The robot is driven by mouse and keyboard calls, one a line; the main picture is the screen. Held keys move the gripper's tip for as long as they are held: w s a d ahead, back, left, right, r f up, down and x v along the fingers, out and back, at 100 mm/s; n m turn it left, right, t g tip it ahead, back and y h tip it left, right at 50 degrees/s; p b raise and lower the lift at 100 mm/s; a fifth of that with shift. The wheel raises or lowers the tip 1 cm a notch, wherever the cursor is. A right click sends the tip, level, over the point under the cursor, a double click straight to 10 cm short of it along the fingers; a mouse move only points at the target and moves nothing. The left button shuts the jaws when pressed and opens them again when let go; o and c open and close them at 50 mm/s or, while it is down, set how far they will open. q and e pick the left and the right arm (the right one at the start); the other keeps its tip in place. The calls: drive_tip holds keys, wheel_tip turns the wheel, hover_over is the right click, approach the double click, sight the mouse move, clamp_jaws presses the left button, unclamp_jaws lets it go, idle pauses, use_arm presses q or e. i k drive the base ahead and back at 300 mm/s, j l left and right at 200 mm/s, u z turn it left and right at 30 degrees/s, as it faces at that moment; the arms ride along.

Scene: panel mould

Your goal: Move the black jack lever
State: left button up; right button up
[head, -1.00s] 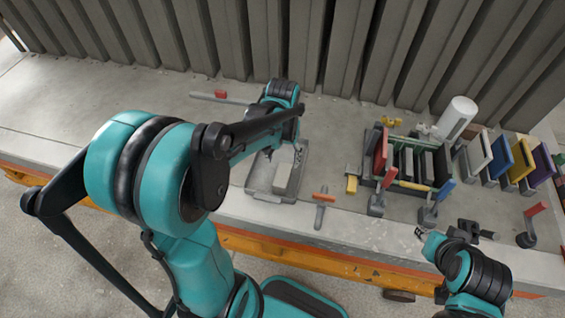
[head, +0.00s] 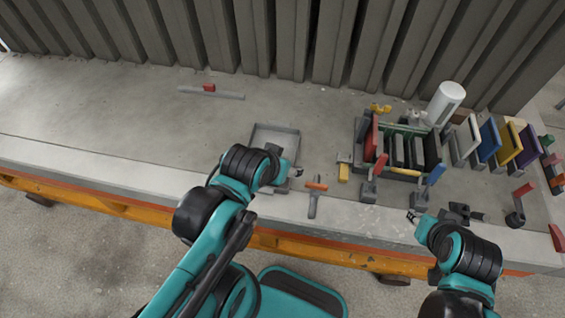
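A dark jack-like piece with a short black handle (head: 461,213) lies on the bench at the right, just right of my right gripper (head: 412,216). I cannot tell for sure that it is the black jack lever. My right gripper is near the bench's front edge and appears apart from that piece. Its fingers are too small to read. My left gripper (head: 294,173) is low over the front part of a grey tray (head: 275,128). My arm hides part of the tray, and I cannot tell whether the gripper holds anything.
A mould frame (head: 400,128) with upright plates stands right of centre, with red-lever (head: 376,172) and blue-lever (head: 431,178) jacks before it. A white cylinder (head: 446,103) and coloured panels (head: 506,150) stand further right. An orange-handled tool (head: 315,190) lies between the grippers.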

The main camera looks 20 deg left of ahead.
sight(483, 217)
drive_tip(key=l+z, duration=0.1)
drive_tip(key=z, duration=0.25)
drive_tip(key=l+z, duration=0.1)
drive_tip(key=z, duration=0.25)
drive_tip(key=l+z, duration=0.1)
drive_tip(key=z, duration=0.25)
